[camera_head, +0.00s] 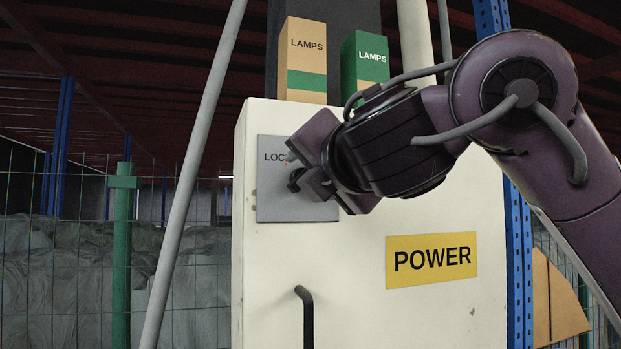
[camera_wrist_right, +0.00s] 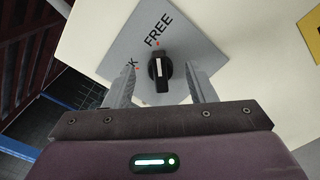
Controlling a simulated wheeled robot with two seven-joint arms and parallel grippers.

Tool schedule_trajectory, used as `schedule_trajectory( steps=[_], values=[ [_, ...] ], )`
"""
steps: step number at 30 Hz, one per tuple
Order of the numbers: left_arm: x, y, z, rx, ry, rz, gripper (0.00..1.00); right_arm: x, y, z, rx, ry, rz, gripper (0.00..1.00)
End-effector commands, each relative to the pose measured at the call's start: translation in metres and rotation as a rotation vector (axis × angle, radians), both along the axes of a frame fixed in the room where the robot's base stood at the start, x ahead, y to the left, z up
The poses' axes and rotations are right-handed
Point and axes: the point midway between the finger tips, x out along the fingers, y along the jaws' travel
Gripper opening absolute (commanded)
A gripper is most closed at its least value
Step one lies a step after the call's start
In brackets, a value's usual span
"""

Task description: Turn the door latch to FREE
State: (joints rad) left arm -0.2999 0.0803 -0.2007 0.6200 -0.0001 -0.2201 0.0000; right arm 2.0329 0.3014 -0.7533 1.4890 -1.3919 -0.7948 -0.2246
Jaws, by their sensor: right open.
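The door latch is a black knob (camera_wrist_right: 161,74) with a white stripe, on a grey plate (camera_head: 268,203) on the white cabinet door. In the right wrist view, the plate (camera_wrist_right: 118,42) reads FREE beside one red dot, and part of LOCK shows by another. The knob's long axis and stripe line up roughly with the FREE dot. My right gripper (camera_wrist_right: 162,72) is open, with a finger on each side of the knob and visible gaps. In the head view, my right gripper (camera_head: 297,168) covers much of the plate and knob. My left gripper is out of view.
The cabinet (camera_head: 370,265) carries a yellow POWER sign (camera_head: 431,260) and a dark door handle (camera_head: 305,315). LAMPS boxes, one tan (camera_head: 306,60) and one green (camera_head: 365,65), stand on top. A grey slanted pole (camera_head: 193,180) passes left of the cabinet.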

Motion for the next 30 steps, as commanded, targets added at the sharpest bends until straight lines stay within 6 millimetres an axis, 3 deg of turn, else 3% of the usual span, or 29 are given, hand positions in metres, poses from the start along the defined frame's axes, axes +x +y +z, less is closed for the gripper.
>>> schedule_trajectory(
  steps=[3,13,30],
  values=[
    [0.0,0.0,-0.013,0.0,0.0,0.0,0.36,-0.019,-0.007,-0.001,-0.002,-0.011,-0.003,0.5],
    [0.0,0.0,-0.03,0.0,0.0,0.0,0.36,-0.052,-0.018,-0.001,0.001,-0.006,-0.003,0.5],
    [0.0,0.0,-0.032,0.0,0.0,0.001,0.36,-0.057,-0.019,0.0,0.002,0.0,-0.001,0.5]
  ],
)
